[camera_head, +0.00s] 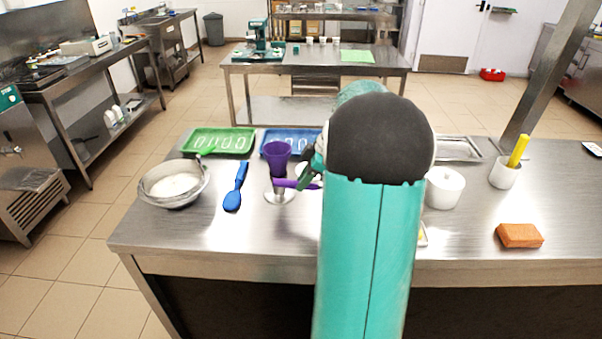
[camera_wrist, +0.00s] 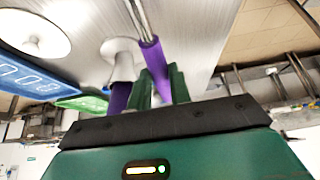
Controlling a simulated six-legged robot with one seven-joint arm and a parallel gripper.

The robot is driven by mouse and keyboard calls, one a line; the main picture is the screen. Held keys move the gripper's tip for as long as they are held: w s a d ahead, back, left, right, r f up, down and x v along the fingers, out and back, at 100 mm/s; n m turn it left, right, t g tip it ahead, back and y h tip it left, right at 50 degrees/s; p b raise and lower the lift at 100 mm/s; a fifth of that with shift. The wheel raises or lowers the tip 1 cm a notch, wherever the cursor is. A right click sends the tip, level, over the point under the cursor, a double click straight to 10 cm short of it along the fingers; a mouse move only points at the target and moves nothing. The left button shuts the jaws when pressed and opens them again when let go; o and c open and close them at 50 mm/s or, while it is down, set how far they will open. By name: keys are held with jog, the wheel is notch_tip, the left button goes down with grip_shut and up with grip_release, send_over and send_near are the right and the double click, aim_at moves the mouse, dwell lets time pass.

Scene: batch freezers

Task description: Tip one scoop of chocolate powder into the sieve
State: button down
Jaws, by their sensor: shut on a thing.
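My gripper (camera_head: 308,178) is shut on a purple handle (camera_head: 291,184), left of my teal arm. In the wrist view the handle (camera_wrist: 152,54) lies between the green fingers (camera_wrist: 162,86), and a thin metal rod (camera_wrist: 139,14) runs from its far end. What the rod ends in is out of view. Just behind the handle stands a purple cup (camera_head: 278,156) on a metal foot (camera_head: 279,197); the foot also shows in the wrist view (camera_wrist: 122,66). A metal bowl (camera_head: 198,189) with white contents stands at the left, a green handle (camera_head: 207,151) at its rim. I cannot tell which thing is the sieve. No chocolate powder is discernible.
A blue spatula (camera_head: 236,184) lies between bowl and cup. Green (camera_head: 249,134) and blue (camera_head: 287,133) trays lie behind. Right of my arm are a white pot (camera_head: 444,187), a white cup (camera_head: 503,173) with a yellow handle, and an orange sponge (camera_head: 519,235). The front left worktop is clear.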

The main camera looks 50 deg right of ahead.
jog(key=shift+s+d+r+t+y, duration=0.3)
jog(key=shift+s+d+t+y, duration=0.15)
jog(key=shift+t+y, duration=0.2)
jog(key=shift+d+r+t+y, duration=0.15)
jog(key=shift+r+t+y, duration=0.3)
jog(key=shift+r+t, duration=0.1)
jog(key=shift+s+d+r+t+y, duration=0.3)
jog(key=shift+s+r+t+y, duration=0.2)
jog(key=shift+r+t+y, duration=0.15)
jog(key=shift+d+r+t, duration=0.15)
jog(key=shift+d+t, duration=0.05)
jog(key=shift+t, duration=0.05)
jog(key=s+r+t+y, duration=0.1)
jog(key=s+d+r+t+y, duration=0.1)
jog(key=shift+d+t, duration=0.3)
jog(key=shift+t, duration=0.1)
jog(key=shift+s+d+r+t+y, duration=0.3)
jog(key=shift+s+d+t+y, duration=0.35)
jog(key=shift+s+t+y, duration=0.15)
jog(key=shift+s+d+r+t+y, duration=0.25)
jog(key=shift+s+d+t+y, duration=0.4)
jog(key=shift+y, duration=0.2)
